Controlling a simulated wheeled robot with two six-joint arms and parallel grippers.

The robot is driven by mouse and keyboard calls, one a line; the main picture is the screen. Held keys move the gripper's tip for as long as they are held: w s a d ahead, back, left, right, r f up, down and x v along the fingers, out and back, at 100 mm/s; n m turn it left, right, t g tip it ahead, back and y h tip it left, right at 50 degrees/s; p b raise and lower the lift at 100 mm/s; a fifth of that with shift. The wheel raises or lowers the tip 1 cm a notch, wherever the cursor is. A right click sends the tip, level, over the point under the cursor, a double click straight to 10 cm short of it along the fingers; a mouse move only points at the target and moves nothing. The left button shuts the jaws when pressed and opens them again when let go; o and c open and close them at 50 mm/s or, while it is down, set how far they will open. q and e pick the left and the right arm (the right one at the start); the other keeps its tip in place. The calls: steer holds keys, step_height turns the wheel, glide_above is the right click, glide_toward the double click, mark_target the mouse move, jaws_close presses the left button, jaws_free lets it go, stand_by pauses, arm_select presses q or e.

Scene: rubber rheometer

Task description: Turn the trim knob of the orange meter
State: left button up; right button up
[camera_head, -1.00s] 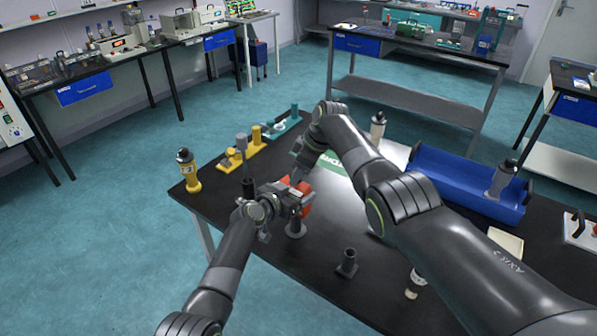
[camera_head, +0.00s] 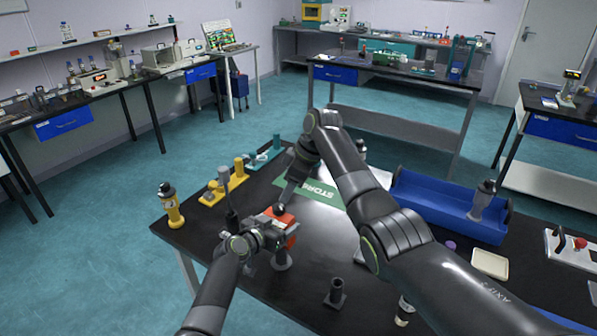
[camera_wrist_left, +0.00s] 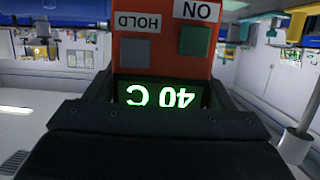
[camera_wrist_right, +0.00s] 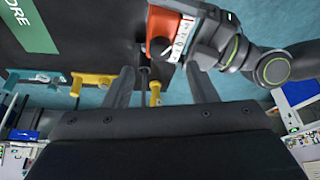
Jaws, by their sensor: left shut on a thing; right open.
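The orange meter (camera_head: 291,240) is held above the black table by my left gripper (camera_head: 272,234), which is shut on it. My right gripper (camera_head: 287,192) is open and empty, pointing down close to the knob. In the right wrist view the knob lies beyond the open fingers (camera_wrist_right: 162,85), apart from them.
A green STORE mat (camera_head: 318,191) lies behind the meter. Yellow stands (camera_head: 226,186) and a yellow-bodied bottle (camera_head: 172,210) are on the left. A dark stand (camera_head: 335,294) is in front. A blue tray (camera_head: 430,205) and a cream dish (camera_head: 490,263) are on the right.

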steer(key=v, duration=0.5)
steer(key=shift+d+r, duration=0.1)
steer(key=shift+r, duration=0.1)
stand_by(2.8)
arm_select(q)
steer(key=o, duration=1.1)
steer(key=shift+o, duration=0.2)
steer(key=shift+s, duration=0.1)
steer(key=v, duration=1.1)
steer(key=shift+s+a, duration=0.25)
steer(key=shift+r, duration=0.15)
